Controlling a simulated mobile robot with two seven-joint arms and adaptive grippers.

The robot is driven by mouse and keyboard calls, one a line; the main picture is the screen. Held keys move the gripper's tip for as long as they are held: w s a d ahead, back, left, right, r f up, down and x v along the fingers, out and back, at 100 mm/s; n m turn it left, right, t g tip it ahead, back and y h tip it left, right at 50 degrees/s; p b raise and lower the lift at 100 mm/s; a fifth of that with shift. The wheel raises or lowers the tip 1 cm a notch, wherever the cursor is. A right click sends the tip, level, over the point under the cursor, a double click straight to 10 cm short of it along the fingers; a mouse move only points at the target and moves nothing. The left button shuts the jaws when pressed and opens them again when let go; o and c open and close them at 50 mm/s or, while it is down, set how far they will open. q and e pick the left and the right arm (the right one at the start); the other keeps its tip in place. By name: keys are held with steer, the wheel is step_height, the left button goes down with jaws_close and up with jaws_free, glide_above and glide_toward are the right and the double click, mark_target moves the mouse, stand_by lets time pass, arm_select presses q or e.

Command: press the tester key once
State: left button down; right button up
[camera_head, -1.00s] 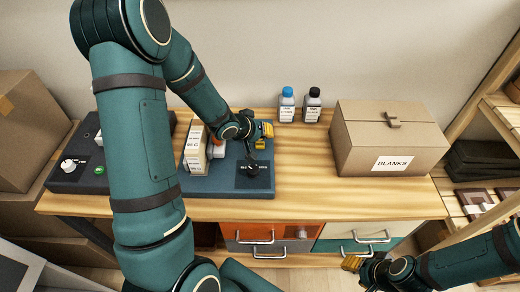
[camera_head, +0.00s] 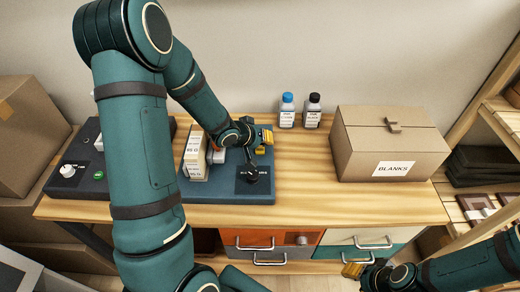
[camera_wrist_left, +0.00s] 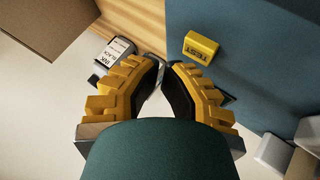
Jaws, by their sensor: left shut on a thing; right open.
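The tester key is a yellow block marked TEST (camera_wrist_left: 200,46) on the blue board (camera_wrist_left: 245,70) in the left wrist view. In the head view I cannot separate it from the yellow fingertips. My left gripper (camera_head: 263,143) is low over the right part of the blue board (camera_head: 225,190). In the wrist view its two yellow fingers (camera_wrist_left: 166,72) are close together, just beside and below the key in the picture, with a small visible gap to it. What they are shut on is unclear. My right gripper (camera_head: 353,270) is open and empty in front of the table.
White cartons (camera_head: 196,155) and a dark knob (camera_head: 252,174) are on the blue board. A dark panel (camera_head: 75,180) with a white knob lies left. Two ink bottles (camera_head: 287,110) stand behind; a BLANKS box (camera_head: 388,145) stands right. Bare wood (camera_head: 305,170) lies between board and box.

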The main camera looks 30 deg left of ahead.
mark_target(263, 150)
arm_select(q)
steer(key=shift+f, duration=0.1)
stand_by(0.5)
steer(key=shift+f, duration=0.3)
steer(key=shift+f+b, duration=0.45)
steer(key=shift+f, duration=0.05)
stand_by(0.7)
steer(key=shift+r, duration=0.1)
steer(key=shift+r+p, duration=0.85)
steer(key=shift+p, duration=0.1)
step_height(263, 150, up, 5)
steer(key=p, duration=0.5)
stand_by(0.8)
